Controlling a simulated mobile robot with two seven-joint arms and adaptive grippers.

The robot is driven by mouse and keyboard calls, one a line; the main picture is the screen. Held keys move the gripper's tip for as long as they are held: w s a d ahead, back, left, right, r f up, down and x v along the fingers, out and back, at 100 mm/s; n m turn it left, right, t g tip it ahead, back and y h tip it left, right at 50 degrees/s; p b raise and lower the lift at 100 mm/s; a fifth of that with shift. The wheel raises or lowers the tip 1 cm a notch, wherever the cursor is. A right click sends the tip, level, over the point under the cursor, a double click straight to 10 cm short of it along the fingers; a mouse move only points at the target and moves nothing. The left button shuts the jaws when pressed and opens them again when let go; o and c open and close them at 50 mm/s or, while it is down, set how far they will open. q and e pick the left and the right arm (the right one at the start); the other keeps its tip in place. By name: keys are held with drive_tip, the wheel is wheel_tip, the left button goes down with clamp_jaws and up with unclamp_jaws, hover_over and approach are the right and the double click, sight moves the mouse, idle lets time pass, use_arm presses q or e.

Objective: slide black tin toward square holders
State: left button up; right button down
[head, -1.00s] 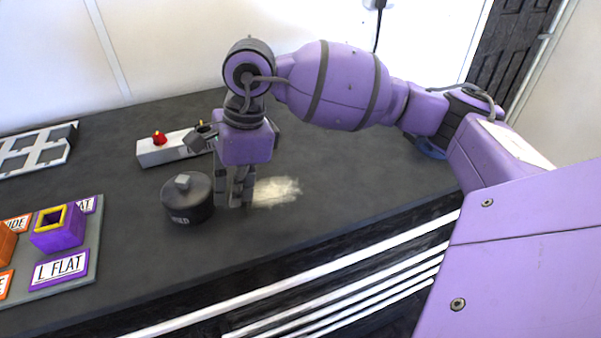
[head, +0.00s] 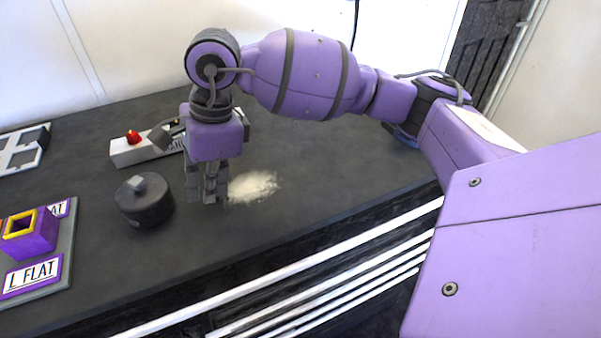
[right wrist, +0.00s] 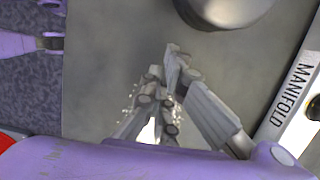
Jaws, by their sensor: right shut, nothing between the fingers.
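The black tin (head: 145,201), round with a small grey knob on its lid, stands upright on the dark worktop. My right gripper (head: 208,198) is shut and empty, pointing down just right of the tin, with a narrow gap between them. In the right wrist view the closed fingers (right wrist: 172,55) show, with part of the tin (right wrist: 225,8) at the top edge. A purple square holder with a yellow rim (head: 30,232) sits on a grey board at the left; another holder is cut off by the picture edge. My left gripper is not seen.
A white manifold block (head: 130,155) with a red knob stands behind the tin. A pale powdery patch (head: 252,187) lies right of my gripper. A white grid frame (head: 22,158) is at the far left. The worktop between tin and board is clear.

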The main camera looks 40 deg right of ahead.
drive_tip(key=r, duration=0.1)
drive_tip(key=d+r, duration=0.2)
drive_tip(key=r, duration=0.1)
drive_tip(key=shift+s+d, duration=0.1)
drive_tip(key=shift+s, duration=0.1)
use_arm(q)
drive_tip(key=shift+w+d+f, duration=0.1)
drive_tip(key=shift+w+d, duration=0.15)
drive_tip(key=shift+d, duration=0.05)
use_arm(e)
drive_tip(key=v, duration=0.5)
drive_tip(key=shift+a+r, duration=0.3)
drive_tip(key=shift+r, duration=0.2)
